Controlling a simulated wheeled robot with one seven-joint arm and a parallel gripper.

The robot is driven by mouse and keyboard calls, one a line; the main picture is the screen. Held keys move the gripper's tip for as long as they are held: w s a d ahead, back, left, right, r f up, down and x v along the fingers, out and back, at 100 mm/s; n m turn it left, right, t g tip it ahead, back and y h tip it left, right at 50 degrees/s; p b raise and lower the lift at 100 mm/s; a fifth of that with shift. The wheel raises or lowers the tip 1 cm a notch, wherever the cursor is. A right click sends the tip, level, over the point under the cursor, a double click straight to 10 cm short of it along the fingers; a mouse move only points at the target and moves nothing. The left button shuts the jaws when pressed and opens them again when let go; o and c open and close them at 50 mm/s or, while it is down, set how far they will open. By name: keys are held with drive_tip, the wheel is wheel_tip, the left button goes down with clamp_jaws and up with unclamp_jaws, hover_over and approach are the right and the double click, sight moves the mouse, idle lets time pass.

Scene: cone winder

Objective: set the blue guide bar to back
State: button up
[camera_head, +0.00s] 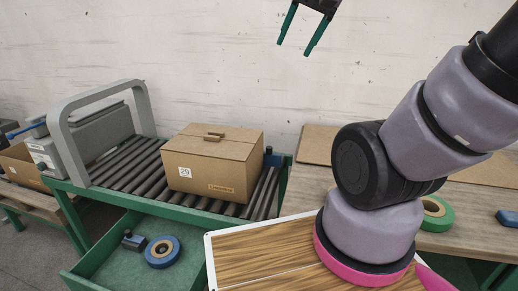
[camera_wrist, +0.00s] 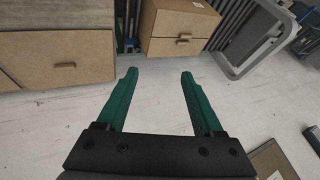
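I cannot tell for sure which blue part is the guide bar. A small blue piece (camera_head: 272,158) stands at the right end of the roller conveyor, beside the carton; most of it is hidden. Another blue bar-like part (camera_head: 22,131) sticks out by the grey machine at the far left. My gripper (camera_head: 300,37) is high up against the white wall, well above the conveyor, with its green fingers apart and nothing between them. In the wrist view my gripper (camera_wrist: 158,74) is also open and empty.
A carton (camera_head: 214,165) sits on the roller conveyor (camera_head: 130,172), right of a grey arch frame (camera_head: 62,140). A green drawer (camera_head: 110,262) below holds a blue roll (camera_head: 162,252). A green tape roll (camera_head: 437,214) and blue block (camera_head: 507,218) lie on the right table.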

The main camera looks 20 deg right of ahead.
drive_tip(key=w+d+f+m+g, duration=0.2)
drive_tip(key=w+m, duration=0.1)
drive_tip(key=w, duration=1.2)
drive_tip(key=m+g+h, duration=0.2)
drive_tip(key=m+g, duration=0.3)
drive_tip(key=m, duration=0.2)
hover_over(269, 147)
wheel_tip(269, 147, down, 38)
wheel_tip(269, 147, down, 11)
drive_tip(key=shift+s, duration=0.1)
clamp_jaws()
